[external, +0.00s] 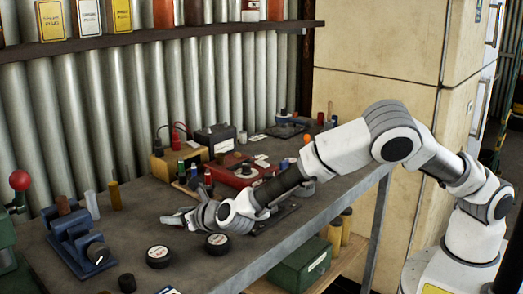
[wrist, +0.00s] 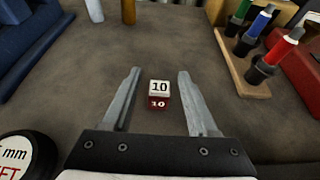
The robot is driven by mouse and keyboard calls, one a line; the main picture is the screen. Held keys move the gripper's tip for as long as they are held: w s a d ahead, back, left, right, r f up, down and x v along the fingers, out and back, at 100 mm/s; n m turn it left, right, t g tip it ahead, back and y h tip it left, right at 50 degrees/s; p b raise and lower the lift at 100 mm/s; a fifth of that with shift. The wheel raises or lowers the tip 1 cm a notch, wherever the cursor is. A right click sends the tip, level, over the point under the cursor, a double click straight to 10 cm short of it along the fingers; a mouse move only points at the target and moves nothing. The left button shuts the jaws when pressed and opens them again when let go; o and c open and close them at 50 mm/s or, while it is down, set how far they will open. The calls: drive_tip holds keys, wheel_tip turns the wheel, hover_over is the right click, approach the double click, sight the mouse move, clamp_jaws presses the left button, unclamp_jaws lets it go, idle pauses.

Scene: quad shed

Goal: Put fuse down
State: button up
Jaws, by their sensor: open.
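The fuse (wrist: 159,94) is a small block with a white face and a red face, both marked 10. In the wrist view it sits between the two fingers of my gripper (wrist: 159,73), with a gap on each side. It appears to rest on the grey bench top (wrist: 155,45). My gripper is open, low over the bench in the external view (external: 176,217). The fuse is hard to make out in that view.
A wooden rack (wrist: 240,75) with green, blue and red tools stands right of my gripper. A black round tape measure (wrist: 18,155) is near on the left. A blue vise-like fixture (external: 80,245) stands at the bench's left. Bare bench lies beyond the fingertips.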

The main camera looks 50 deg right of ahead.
drive_tip(key=shift+r, duration=0.3)
drive_tip(key=v, duration=1.2)
drive_tip(key=shift+f, duration=0.15)
drive_tip(key=s+d+r+n+g+y, duration=0.3)
drive_tip(key=d+r+n+g+y, duration=0.15)
drive_tip(key=d+r+n, duration=1.1)
drive_tip(key=s+d+f+n+g+h, duration=0.1)
drive_tip(key=s+d+f+n+h, duration=0.1)
drive_tip(key=s+d+n, duration=0.8)
drive_tip(key=s+d+f+n+g+h, duration=0.1)
drive_tip(key=s+d+n+g+h, duration=0.1)
drive_tip(key=s+d+n, duration=0.8)
drive_tip(key=s+d, duration=0.3)
drive_tip(key=s, duration=0.1)
drive_tip(key=shift+s+d+f, duration=0.25)
drive_tip(key=shift+d+f, duration=0.05)
drive_tip(key=shift+f, duration=0.1)
